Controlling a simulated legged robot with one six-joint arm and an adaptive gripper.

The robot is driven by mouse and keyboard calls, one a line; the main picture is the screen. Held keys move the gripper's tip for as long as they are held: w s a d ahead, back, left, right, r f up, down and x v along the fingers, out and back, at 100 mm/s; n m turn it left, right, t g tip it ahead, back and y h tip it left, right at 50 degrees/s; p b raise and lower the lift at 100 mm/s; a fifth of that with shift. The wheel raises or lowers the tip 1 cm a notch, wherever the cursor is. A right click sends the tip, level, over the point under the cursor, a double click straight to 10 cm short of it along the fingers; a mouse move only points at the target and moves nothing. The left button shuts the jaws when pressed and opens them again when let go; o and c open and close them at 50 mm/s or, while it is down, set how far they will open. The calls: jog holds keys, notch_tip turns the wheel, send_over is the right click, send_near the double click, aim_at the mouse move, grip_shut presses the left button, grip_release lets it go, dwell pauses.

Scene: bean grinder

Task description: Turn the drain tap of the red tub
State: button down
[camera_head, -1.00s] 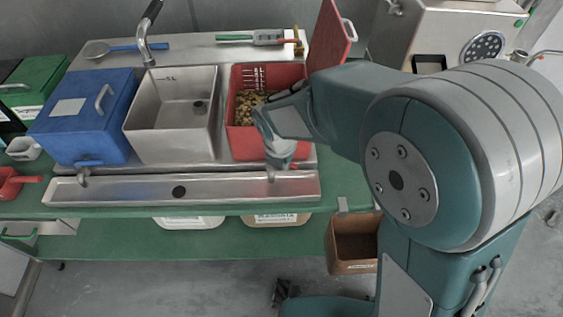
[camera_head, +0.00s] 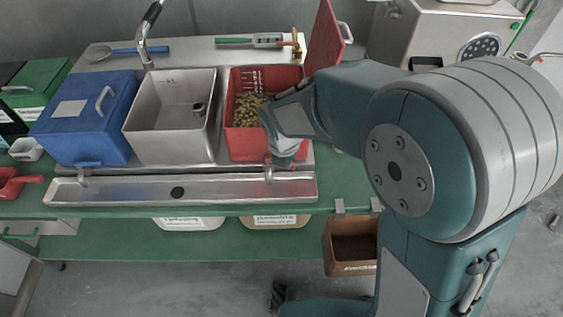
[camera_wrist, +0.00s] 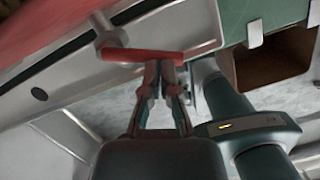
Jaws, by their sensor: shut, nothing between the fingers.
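The red tub (camera_head: 240,143) stands at the right end of the steel sink unit, with brown lumpy contents (camera_head: 248,108) in it. Its drain tap (camera_head: 268,172) juts out at the front over the trough, partly behind my arm's end. In the wrist view the tap's red lever handle (camera_wrist: 128,55) lies crosswise, its body (camera_wrist: 106,36) at the left end. My gripper (camera_wrist: 163,68) is shut with nothing between the fingers. Its tips are at the right part of the handle; I cannot tell whether they touch it. In the head view the fingers are hidden.
A steel trough (camera_head: 130,190) runs below the tubs. A blue lidded tub (camera_head: 85,125) with a blue-handled tap and a steel basin (camera_head: 165,140) stand to the left. The open red lid (camera_head: 322,38) rises behind my arm. A brown bin (camera_head: 350,262) hangs below the counter edge.

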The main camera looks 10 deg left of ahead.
jog(key=shift+w, duration=0.25)
jog(key=shift+w+d, duration=0.25)
jog(key=shift+w, duration=0.4)
dwell(0.6)
dwell(0.4)
